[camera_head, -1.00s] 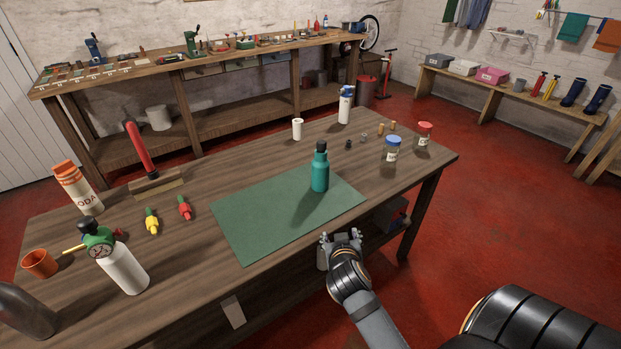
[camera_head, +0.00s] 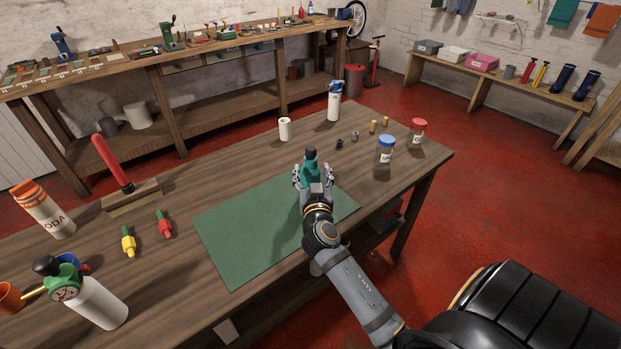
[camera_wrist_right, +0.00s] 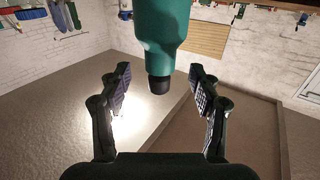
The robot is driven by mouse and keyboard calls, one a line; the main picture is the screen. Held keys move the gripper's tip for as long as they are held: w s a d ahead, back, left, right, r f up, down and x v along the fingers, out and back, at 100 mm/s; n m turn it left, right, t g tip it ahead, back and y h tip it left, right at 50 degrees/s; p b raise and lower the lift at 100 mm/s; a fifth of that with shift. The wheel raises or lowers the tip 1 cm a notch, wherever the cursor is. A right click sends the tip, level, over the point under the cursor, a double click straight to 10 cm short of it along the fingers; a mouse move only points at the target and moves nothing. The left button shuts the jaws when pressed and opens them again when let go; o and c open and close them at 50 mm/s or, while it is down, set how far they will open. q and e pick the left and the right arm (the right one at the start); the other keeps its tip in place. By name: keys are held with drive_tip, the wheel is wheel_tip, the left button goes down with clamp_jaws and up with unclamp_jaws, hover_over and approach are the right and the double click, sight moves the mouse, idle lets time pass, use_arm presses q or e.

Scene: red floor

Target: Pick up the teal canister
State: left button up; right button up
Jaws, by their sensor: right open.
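The teal canister (camera_head: 310,167) with a black cap stands upright on the green mat (camera_head: 238,240) on the wooden table. My right gripper (camera_head: 313,176) is open at the canister's near side and hides its lower part. In the right wrist view the canister (camera_wrist_right: 165,38) appears upside down, cap pointing down, between the two open fingers of the right gripper (camera_wrist_right: 159,78). Gaps show between the canister and both fingers there. I cannot tell exactly how deep it sits between them. My left gripper is not in view.
Right of the mat stand a blue-lidded jar (camera_head: 386,150) and a red-lidded jar (camera_head: 417,131). A white roll (camera_head: 285,129) and a spray bottle (camera_head: 334,103) stand behind. Yellow (camera_head: 128,241) and red (camera_head: 164,225) pieces lie left of the mat. The mat's left part is clear.

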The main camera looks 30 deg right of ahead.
sight(311, 164)
drive_tip(key=shift+w+d, duration=0.15)
drive_tip(key=shift+w, duration=0.05)
drive_tip(key=shift+r, duration=0.1)
drive_tip(key=p+x, duration=0.1)
drive_tip(key=x, duration=0.4)
drive_tip(key=shift+p, duration=0.35)
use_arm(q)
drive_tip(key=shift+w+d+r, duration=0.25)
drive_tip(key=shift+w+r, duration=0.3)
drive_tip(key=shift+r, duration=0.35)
use_arm(e)
drive_tip(key=shift+c, duration=0.4)
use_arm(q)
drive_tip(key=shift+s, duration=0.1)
use_arm(e)
clamp_jaws()
